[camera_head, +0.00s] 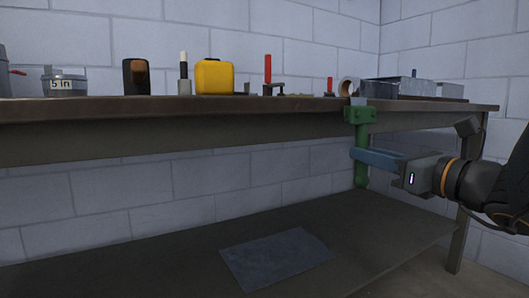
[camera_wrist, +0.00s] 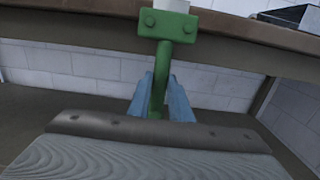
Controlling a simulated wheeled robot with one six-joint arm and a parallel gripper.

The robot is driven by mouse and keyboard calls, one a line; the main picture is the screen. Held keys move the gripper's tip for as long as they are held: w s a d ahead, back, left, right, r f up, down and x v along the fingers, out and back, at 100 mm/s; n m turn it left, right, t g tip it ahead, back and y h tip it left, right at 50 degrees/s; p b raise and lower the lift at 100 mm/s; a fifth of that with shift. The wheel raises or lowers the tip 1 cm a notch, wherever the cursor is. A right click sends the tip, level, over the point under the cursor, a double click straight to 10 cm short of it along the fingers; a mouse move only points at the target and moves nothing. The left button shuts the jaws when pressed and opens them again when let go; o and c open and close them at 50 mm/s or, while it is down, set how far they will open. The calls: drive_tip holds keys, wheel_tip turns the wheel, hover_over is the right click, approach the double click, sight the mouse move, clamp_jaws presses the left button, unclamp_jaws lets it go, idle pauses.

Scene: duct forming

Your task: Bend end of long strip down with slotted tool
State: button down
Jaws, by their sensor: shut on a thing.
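The green slotted tool (camera_head: 361,115) has a two-bolt head and a straight handle. It stands upright at the bench's front edge, head up. It also shows in the wrist view (camera_wrist: 167,27). My gripper (camera_head: 362,156) comes in from the right with its blue fingers shut on the handle below the head; the fingers also flank the handle in the wrist view (camera_wrist: 161,98). A small pale piece, perhaps the end of the long strip (camera_head: 358,101), shows just above the tool's head, also in the wrist view (camera_wrist: 178,5). Whether it sits in the slot is unclear.
The workbench (camera_head: 200,105) carries a yellow container (camera_head: 214,77), a red-handled tool (camera_head: 268,70), a container marked "5 in" (camera_head: 64,84) and grey metal boxes (camera_head: 415,86) at right. A dark flat sheet (camera_head: 276,258) lies on the lower shelf (camera_head: 130,265). Space below the benchtop is open.

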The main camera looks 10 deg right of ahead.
drive_tip(key=shift+f+b, duration=1)
drive_tip(key=shift+b, duration=0.6)
drive_tip(key=shift+f, duration=0.1)
